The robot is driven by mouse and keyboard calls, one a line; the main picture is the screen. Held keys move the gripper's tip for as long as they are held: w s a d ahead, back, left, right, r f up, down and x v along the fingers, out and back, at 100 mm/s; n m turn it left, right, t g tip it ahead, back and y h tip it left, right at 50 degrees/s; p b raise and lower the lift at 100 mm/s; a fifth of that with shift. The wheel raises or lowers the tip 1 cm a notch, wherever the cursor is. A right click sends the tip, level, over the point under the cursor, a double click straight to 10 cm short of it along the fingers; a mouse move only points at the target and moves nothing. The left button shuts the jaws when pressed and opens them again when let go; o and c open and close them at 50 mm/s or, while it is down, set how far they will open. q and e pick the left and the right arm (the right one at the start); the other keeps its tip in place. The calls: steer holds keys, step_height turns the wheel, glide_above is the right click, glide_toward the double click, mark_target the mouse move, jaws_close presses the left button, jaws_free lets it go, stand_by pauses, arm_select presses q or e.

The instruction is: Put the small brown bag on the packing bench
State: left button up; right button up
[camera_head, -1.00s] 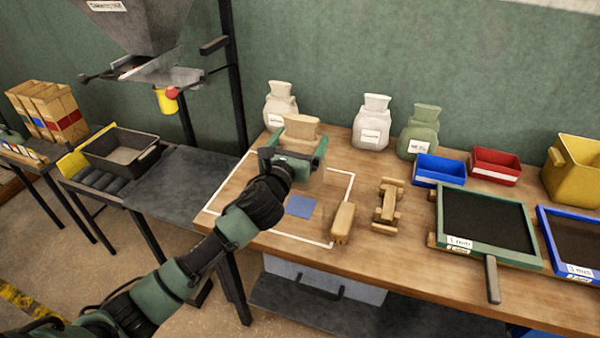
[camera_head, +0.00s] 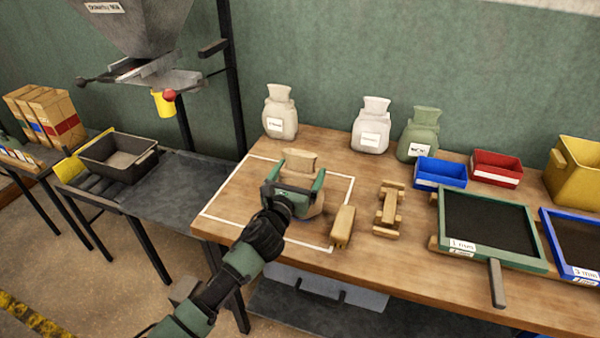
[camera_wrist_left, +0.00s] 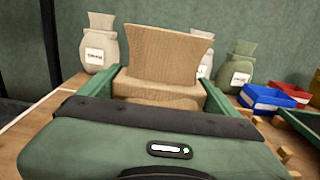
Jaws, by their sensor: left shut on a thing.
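The small brown bag (camera_head: 299,160) is between the two green fingers of my left gripper (camera_head: 294,180), over the white-outlined square on the wooden packing bench (camera_head: 235,200). In the left wrist view the bag (camera_wrist_left: 168,52) stands upright, with its folded top above the fingers and a finger on each side. My left gripper is shut on it. The bag's lower part is partly hidden by the gripper, and I cannot tell whether it touches the bench. My right gripper is not in view.
A cream sack (camera_head: 280,112), a white sack (camera_head: 371,125) and a green sack (camera_head: 419,133) stand along the back. Wooden pieces (camera_head: 343,226) (camera_head: 389,205) lie right of the bag. Blue (camera_head: 440,173) and red bins (camera_head: 496,167) and a green-framed sieve (camera_head: 440,228) are farther right.

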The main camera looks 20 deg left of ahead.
arm_select(q)
steer(key=shift+r, duration=0.25)
steer(key=shift+f, duration=0.15)
steer(key=o, duration=1.8)
steer(key=shift+f, duration=0.2)
steer(key=shift+r, duration=0.1)
steer(key=s, duration=1.2)
steer(key=shift+a+b, duration=0.2)
steer(key=shift+b, duration=0.15)
